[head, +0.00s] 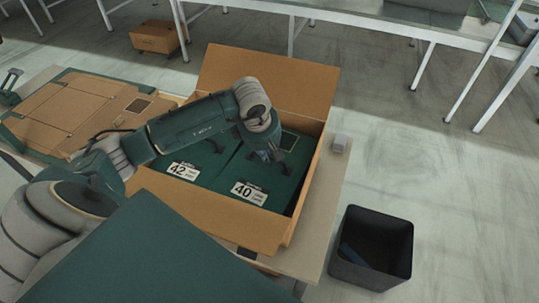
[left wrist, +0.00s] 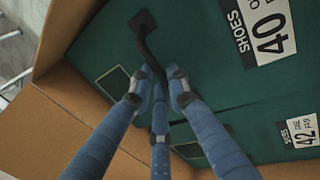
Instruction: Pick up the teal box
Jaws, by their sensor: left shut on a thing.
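Two teal boxes lie side by side in an open cardboard carton (head: 215,213). One box (head: 280,181) has a white label reading 40; it also shows in the left wrist view (left wrist: 205,70). The other teal box (head: 205,157) has a label reading 42. My left gripper (head: 268,156) reaches down into the carton over the 40 box. In the left wrist view its blue fingers (left wrist: 160,88) are shut on a black handle (left wrist: 145,42) on the teal top. The fingers hide part of the handle. My right gripper is not in view.
The carton stands on a table (head: 322,205), its back flap (head: 265,80) raised. A dark bin (head: 371,250) stands on the floor at right. A flat brown-and-teal piece (head: 75,110) lies at left.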

